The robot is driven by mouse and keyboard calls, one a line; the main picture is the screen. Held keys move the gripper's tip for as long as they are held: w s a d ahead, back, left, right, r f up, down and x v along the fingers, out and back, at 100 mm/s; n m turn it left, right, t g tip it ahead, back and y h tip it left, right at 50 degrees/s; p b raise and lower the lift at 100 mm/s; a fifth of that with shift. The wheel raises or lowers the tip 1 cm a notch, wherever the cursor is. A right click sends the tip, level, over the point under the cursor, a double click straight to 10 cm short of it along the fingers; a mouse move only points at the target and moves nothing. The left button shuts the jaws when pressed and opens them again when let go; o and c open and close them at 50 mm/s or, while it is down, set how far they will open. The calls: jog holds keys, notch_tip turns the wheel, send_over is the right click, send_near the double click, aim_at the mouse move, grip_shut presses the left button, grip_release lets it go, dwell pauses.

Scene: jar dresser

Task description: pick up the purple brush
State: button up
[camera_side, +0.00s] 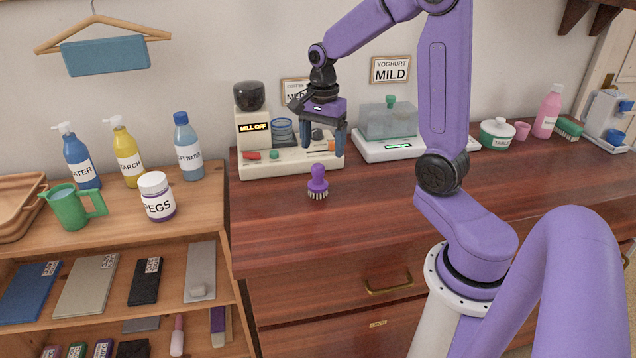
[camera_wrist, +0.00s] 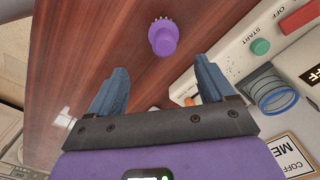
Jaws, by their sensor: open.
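The purple brush (camera_side: 318,183) stands upright on the dresser top, near its left end, with its knob up and pale bristles down. In the wrist view the brush (camera_wrist: 163,38) shows at the top centre, beyond my fingertips and roughly between their lines. My gripper (camera_side: 324,150) is open and empty, above the dresser and higher than the brush, in front of the coffee machine. In the wrist view my gripper (camera_wrist: 160,80) shows two blue fingers spread apart, touching nothing.
The coffee machine (camera_side: 255,130) stands close behind the brush. A yoghurt machine (camera_side: 400,142) is to its right. A shelf unit (camera_side: 215,190) with bottles and a green jug (camera_side: 72,208) is at the left. The dresser top (camera_side: 390,215) is clear in front and right of the brush.

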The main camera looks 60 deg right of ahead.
aim_at(322, 165)
notch_tip(322, 165, down, 6)
jog(key=f, duration=0.4)
jog(key=shift+w+a, duration=0.3)
jog(key=shift+a, duration=0.1)
jog(key=shift+f, duration=0.65)
jog(key=c, duration=1.1)
